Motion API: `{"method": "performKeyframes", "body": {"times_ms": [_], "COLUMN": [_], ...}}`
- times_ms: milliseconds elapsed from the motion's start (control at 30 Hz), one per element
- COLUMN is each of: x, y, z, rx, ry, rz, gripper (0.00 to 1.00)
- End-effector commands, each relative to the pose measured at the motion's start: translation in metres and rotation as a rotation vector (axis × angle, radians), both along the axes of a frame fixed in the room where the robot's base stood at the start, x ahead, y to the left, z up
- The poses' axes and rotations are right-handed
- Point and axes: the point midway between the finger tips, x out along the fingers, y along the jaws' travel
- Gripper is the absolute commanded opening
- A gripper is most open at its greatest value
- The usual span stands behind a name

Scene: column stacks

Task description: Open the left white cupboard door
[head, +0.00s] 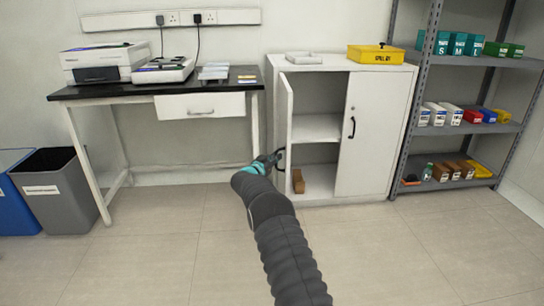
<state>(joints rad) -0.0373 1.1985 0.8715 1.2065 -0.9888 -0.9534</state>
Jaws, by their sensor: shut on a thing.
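The white cupboard (357,72) stands against the wall, right of the desk. Its left door (288,112) is swung open and seen nearly edge-on, showing the shelves inside. Its right door (372,140) is closed and has a dark handle. My gripper (277,158) is at the dark handle (281,158) on the outer side of the left door, low down, and is shut on it. The fingertips are small and partly hidden by my arm. A brown box (298,181) sits on the cupboard's bottom shelf.
A desk (150,92) with a printer (103,62) and a drawer stands left of the cupboard. Grey and blue bins are at far left. A metal shelf rack (466,128) stands close on the right. The floor (170,260) in front is clear.

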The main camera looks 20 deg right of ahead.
Motion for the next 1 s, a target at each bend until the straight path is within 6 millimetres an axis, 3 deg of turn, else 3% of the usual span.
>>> {"method": "performKeyframes", "body": {"times_ms": [500,533,600,1000], "x": [0.0008,0.0008,0.0008,0.0005], "y": [-0.0072,-0.0072,-0.0067,-0.0039], "z": [0.0038,0.0038,0.0036,0.0017], "rx": [-0.004,-0.004,-0.004,-0.002], "ry": [-0.003,-0.003,-0.003,-0.003], "rz": [-0.015,-0.015,-0.015,-0.014], "gripper": [0.00,0.19,0.36,0.37]}}
